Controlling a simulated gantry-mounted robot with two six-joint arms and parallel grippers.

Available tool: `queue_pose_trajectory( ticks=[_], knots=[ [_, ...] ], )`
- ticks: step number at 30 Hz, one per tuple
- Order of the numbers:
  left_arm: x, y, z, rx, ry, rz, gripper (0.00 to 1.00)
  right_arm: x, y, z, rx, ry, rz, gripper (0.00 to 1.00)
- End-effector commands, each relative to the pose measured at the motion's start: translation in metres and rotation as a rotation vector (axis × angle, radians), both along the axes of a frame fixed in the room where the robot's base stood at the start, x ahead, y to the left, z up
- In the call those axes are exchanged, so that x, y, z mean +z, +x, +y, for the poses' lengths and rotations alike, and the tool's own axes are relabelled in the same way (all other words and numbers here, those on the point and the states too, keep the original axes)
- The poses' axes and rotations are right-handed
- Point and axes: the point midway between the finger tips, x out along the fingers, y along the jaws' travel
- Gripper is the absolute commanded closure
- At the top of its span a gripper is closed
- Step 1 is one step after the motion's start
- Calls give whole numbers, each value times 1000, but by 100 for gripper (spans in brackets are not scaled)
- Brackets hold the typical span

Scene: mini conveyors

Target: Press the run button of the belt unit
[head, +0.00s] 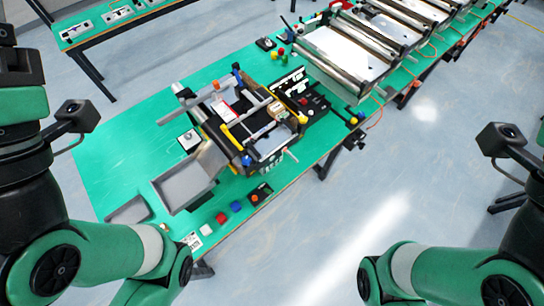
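The belt unit (232,128) stands on a green table in the middle of the head view, a dark belt with yellow parts and grey rails. A small dark control box (260,194) with a red-orange button sits at the table's near edge, in front of the unit. A pale square box (189,140) with a round knob or button lies left of the unit. I cannot tell which of these carries the run button, as labels are too small to read. Parts of my arms show at the left and lower right, apart from the unit. Neither gripper's fingers are in view.
A grey tray (180,183) and a smaller grey tray (128,211) lie left of the unit. Blue, red and white blocks lie along the near edge. The green table (110,160) is clear at left. More conveyors (345,58) stand at upper right.

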Motion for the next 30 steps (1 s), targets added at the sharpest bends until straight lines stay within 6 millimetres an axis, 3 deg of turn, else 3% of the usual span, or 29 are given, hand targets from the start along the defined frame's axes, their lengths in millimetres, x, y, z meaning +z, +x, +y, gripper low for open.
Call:
queue_pose_trajectory(
  ticks=[11, 20, 30],
  knots=[
    [0, 0, 0, 0, 0, 0, 50, 0, 0, 0, 0, 0, 0, 50],
    [0, 0, 0, 0, 0, 0, 100, 0, 0, 0, 0, 0, 0, 50],
    [0, 0, 0, 0, 0, 0, 100, 0, 0, 0, 0, 0, 0, 50]
  ],
)
